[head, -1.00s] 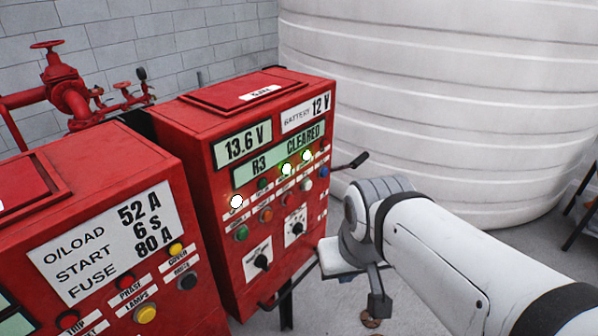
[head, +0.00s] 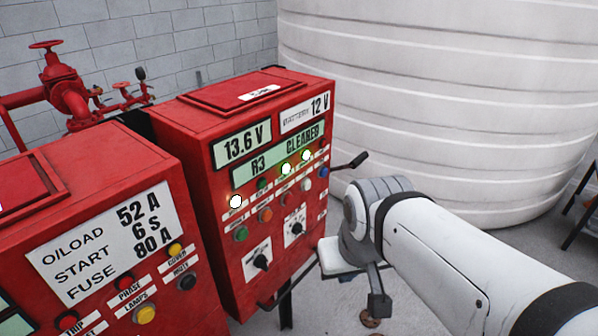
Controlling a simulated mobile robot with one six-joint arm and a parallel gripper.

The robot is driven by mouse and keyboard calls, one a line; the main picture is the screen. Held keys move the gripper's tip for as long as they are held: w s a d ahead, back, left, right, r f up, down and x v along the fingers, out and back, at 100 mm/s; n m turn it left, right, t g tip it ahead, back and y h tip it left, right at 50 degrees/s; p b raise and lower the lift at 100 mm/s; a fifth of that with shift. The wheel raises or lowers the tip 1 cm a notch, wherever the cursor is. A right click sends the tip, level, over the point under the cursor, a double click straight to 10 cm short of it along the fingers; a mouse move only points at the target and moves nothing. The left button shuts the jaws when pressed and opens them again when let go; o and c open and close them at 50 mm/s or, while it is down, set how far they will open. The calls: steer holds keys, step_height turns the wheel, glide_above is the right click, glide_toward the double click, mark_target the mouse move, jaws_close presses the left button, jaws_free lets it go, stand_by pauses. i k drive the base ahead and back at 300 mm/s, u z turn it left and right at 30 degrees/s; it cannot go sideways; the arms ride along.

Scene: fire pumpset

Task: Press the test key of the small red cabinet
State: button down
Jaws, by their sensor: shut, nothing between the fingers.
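The small red cabinet (head: 203,185) stands in the middle of the head view, with a 13.6 V display, an "R3 CLEARED" strip, lamps, coloured buttons and two black rotary knobs. Green (head: 241,233), orange (head: 265,215), white (head: 306,184) and blue (head: 323,172) buttons show on its front. Their small labels are too blurred to read, so I cannot tell which is the test key. My gripper (head: 336,258) is at the end of the white arm, low and right of the cabinet front, below the buttons. It is shut and empty; its fingertips are not clearly visible.
A larger red cabinet (head: 125,160) stands close at the left. A black lever (head: 351,161) sticks out at the small cabinet's right side. A dark bar (head: 290,285) runs near its lower edge. A white ribbed tank (head: 440,90) fills the back right. Red valve pipework (head: 65,90) stands behind.

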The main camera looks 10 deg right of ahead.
mark_target(306, 186)
steer(key=z, duration=0.1)
steer(key=k, duration=0.55)
steer(key=u, duration=0.95)
steer(key=k, duration=1.05)
steer(key=z, duration=0.6)
steer(key=i, duration=1)
steer(key=z, duration=0.1)
